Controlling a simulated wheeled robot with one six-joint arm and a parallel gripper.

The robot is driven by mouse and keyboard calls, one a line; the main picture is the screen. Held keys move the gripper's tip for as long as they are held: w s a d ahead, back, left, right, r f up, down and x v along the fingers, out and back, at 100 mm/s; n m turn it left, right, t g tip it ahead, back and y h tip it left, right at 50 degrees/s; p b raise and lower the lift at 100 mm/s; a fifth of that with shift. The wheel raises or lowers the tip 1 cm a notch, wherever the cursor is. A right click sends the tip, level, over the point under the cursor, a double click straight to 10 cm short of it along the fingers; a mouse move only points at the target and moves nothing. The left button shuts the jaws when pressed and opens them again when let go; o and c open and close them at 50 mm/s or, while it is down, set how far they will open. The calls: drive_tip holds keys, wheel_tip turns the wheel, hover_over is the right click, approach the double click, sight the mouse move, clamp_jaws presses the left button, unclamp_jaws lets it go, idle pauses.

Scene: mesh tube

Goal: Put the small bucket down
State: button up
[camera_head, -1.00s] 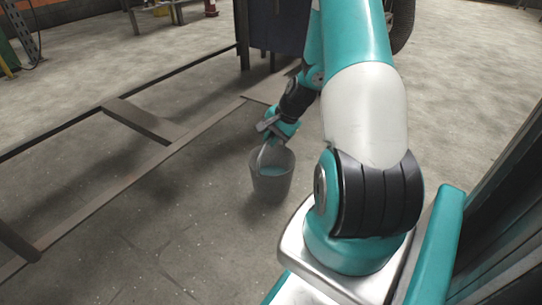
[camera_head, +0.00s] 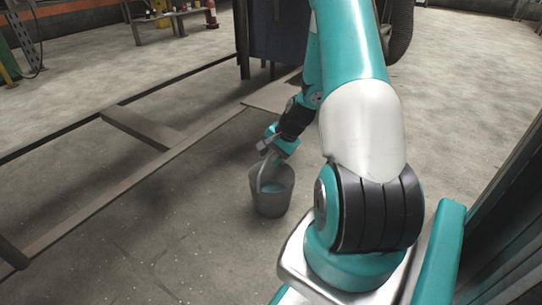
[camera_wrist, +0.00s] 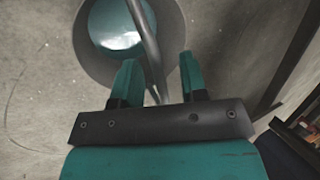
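The small grey bucket (camera_head: 271,203) is upright at the floor, left of my arm in the head view, with a teal surface inside. I cannot tell for sure whether its base touches the floor. Its handle (camera_head: 262,176) stands up toward my gripper (camera_head: 264,150), which is just above the rim. In the wrist view the bucket (camera_wrist: 82,62) is at the top, and its grey handle (camera_wrist: 148,45) runs down between the two teal fingers of my gripper (camera_wrist: 158,75). The fingers are apart, with a gap visible on each side of the handle.
A dark metal floor frame (camera_head: 150,122) runs along the left of the bucket. A dark blue cabinet (camera_head: 280,35) and a tire (camera_head: 400,35) stand behind. The concrete floor in front of the bucket is clear.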

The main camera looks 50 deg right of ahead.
drive_tip(key=shift+r, duration=0.1)
drive_tip(key=p+v, duration=0.9)
drive_tip(key=v, duration=0.3)
drive_tip(key=w+a+r+n+g+y, duration=0.1)
drive_tip(key=w+a+r+n, duration=0.2)
drive_tip(key=a+r+n, duration=0.55)
drive_tip(key=w+a+r+n+g+y, duration=0.1)
drive_tip(key=w+a+r+n, duration=0.3)
drive_tip(key=a, duration=0.9)
drive_tip(key=s+a+r+n+g, duration=0.1)
drive_tip(key=s+a+r+n, duration=0.4)
drive_tip(key=s+a, duration=0.4)
drive_tip(key=s+a+r+n+g, duration=0.1)
drive_tip(key=s+a+r+n, duration=0.4)
drive_tip(key=s+a, duration=0.3)
drive_tip(key=a+n, duration=0.1)
drive_tip(key=a, duration=0.1)
drive_tip(key=shift+s+a+r+g, duration=0.25)
drive_tip(key=shift+s+r+g, duration=0.05)
drive_tip(key=shift+s, duration=0.05)
